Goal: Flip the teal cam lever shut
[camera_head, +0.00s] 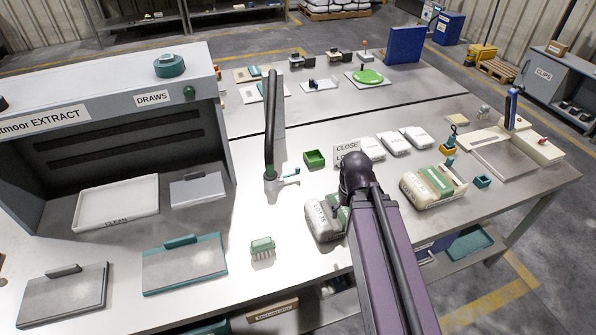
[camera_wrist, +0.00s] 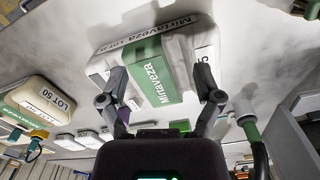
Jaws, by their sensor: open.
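A small teal lever (camera_head: 291,177) sticks out to the right from the pale clamp base (camera_head: 270,182) of a black upright hose arm. It appears raised off the table, but its exact angle is too small to tell. My gripper (camera_wrist: 158,80) is open and empty in the wrist view, its two dark fingers spread in front of a white sack with a green band (camera_wrist: 150,70). I cannot tell whether they touch it. In the head view that sack (camera_head: 322,218) lies beside my arm, right of the lever, and my fingers are hidden behind the arm.
The black hose arm (camera_head: 270,120) rises as an obstacle. A second sack (camera_head: 432,187) lies right. A grey hood (camera_head: 110,115) fills the left. Bare table lies near the clamp.

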